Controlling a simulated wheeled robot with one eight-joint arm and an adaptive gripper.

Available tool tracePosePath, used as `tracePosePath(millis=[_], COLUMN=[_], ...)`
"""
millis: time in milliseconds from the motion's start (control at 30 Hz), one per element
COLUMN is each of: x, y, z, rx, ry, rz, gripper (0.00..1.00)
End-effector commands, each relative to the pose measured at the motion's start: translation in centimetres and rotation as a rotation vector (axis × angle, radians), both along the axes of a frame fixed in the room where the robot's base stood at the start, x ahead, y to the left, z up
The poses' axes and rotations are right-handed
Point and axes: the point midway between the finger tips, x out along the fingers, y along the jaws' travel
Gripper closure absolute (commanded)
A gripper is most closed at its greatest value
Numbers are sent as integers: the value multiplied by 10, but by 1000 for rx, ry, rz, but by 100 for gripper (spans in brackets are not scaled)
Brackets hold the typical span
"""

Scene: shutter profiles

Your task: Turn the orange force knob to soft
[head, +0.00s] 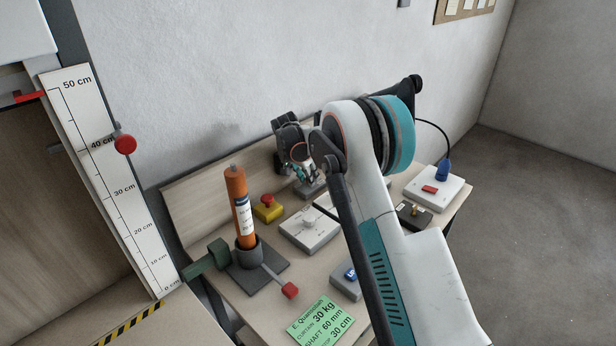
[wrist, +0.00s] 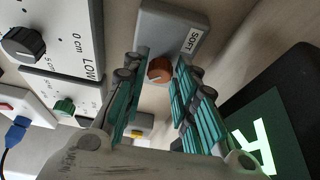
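The orange force knob (wrist: 160,70) sits on a grey box (wrist: 186,18) with a white SOFT label (wrist: 193,40) in the wrist view. My gripper (wrist: 158,64) has its teal fingers apart, one on each side of the knob. The right finger appears very near the knob; I cannot tell whether it touches. A gap shows on the left side. In the head view my gripper (head: 304,172) is at the back of the bench, and the knob is hidden there.
An orange cylinder (head: 236,195) stands in a dark holder left of my gripper. A yellow box with a red button (head: 268,207) and a white dial box (head: 309,229) are close by. A white box with a red switch (head: 433,188) stands at right.

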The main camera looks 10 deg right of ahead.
Motion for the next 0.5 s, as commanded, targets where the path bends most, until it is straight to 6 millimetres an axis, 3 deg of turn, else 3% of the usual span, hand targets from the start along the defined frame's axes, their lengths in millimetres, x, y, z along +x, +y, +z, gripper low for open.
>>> tracePosePath(millis=[100, 500], x=[0, -1], y=[0, 0], z=[0, 1], rx=[0, 1], ry=[0, 0], rz=[0, 49], gripper=[100, 100])
